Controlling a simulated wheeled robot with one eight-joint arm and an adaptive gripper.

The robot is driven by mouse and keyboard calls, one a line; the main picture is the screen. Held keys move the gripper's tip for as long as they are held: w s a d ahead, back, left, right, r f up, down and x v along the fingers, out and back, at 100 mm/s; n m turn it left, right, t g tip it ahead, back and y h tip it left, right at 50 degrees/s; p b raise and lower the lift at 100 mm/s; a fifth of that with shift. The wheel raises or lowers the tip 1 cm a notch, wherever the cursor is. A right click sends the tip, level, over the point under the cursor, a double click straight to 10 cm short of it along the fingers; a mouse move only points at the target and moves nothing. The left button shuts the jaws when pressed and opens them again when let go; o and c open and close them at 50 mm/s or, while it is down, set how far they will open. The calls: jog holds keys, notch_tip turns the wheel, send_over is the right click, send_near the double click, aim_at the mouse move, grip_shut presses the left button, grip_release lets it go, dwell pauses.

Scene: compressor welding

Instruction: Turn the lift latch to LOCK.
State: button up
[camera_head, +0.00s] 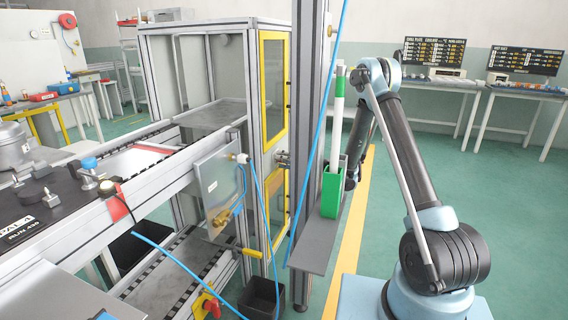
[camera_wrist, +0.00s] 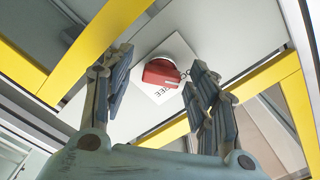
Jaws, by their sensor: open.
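A red turning knob (camera_wrist: 160,72), the lift latch, sits on a grey panel in the wrist view. A white label (camera_wrist: 157,94) with partly hidden black letters, "EE" readable, lies beneath it. A light mark shows at the knob's right side. My gripper (camera_wrist: 158,60) is open, with one finger to the left and one to the right of the knob. The fingers appear apart from it; the remaining distance is hard to judge. In the head view, I cannot make out the gripper or this knob clearly behind the post and green holder.
Yellow frame bars (camera_wrist: 98,47) flank the panel. In the head view, a grey post (camera_head: 309,130) and a green holder (camera_head: 331,193) stand near my arm. A yellow-framed cabinet (camera_head: 262,115) is behind, a conveyor (camera_head: 110,195) is left. Blue hoses hang nearby. Floor at right is clear.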

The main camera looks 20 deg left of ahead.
jog(key=d, duration=1.2)
jog(key=shift+s, duration=0.4)
